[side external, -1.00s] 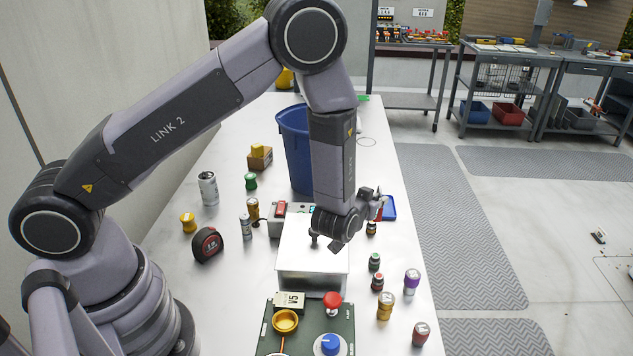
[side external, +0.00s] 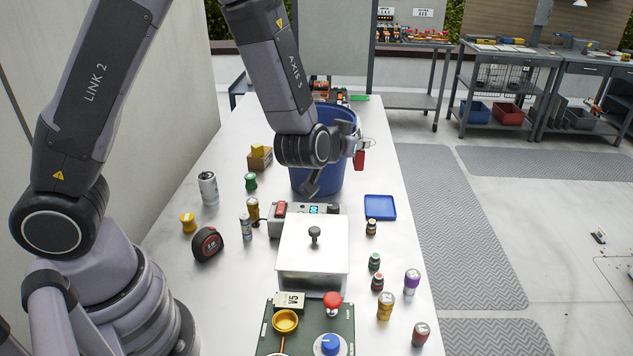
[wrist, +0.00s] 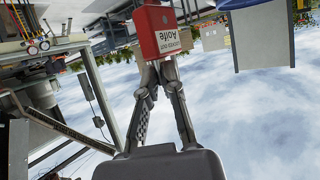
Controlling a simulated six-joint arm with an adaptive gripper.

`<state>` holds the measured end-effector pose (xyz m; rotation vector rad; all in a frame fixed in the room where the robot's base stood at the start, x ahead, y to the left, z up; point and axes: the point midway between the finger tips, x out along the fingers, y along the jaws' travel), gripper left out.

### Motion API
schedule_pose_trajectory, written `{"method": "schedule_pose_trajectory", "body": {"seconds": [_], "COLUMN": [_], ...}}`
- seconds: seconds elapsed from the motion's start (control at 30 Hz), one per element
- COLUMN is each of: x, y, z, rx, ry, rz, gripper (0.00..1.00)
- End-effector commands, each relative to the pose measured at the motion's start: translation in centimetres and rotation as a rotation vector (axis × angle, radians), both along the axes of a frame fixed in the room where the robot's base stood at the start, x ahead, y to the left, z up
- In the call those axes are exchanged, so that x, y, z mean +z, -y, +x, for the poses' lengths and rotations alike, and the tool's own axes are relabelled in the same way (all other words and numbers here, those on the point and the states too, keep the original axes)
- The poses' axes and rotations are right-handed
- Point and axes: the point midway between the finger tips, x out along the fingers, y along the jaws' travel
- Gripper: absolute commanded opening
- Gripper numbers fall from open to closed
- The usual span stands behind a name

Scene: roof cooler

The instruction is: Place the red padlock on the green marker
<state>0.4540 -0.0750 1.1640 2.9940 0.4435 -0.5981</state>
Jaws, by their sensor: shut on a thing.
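The red padlock (side external: 360,160) hangs from my gripper (side external: 359,143), in the air beside the upper right of the blue bin. In the wrist view the padlock (wrist: 161,30) has a white label, and my gripper (wrist: 161,72) is shut on its shackle end. A flat green patch (side external: 361,97), which looks like the green marker, lies at the far end of the table behind the bin. The padlock is apart from it, and the bin may hide part of it.
The tall blue bin (side external: 322,180) stands between the near table and the green patch. A blue tray (side external: 380,207) lies empty at the right. A white box with a black knob (side external: 314,262), a control panel (side external: 277,330) and several small cans and jars stand nearer.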

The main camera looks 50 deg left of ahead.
Motion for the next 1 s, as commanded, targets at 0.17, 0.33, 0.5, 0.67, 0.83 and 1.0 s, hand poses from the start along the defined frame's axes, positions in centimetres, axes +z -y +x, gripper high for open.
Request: {"method": "schedule_pose_trajectory", "body": {"seconds": [0.17, 0.33, 0.5, 0.67, 0.83, 1.0], "x": [0.2, 0.3, 0.3, 0.3, 0.1, 0.0], "y": [-4.3, -10.6, -19.7, -27.7, -33.4, -37.0], "z": [1.9, 3.5, 3.9, 2.5, 0.5, -1.3], "rx": [0.039, 0.09, 0.156, 0.214, 0.256, 0.285], "ry": [0.004, 0.003, 0.003, 0.003, 0.002, 0.003], "rz": [-0.001, -0.001, -0.002, -0.003, -0.003, -0.004], "gripper": [0.0, 0.0, 0.0, 0.0, 0.0, 0.0]}}
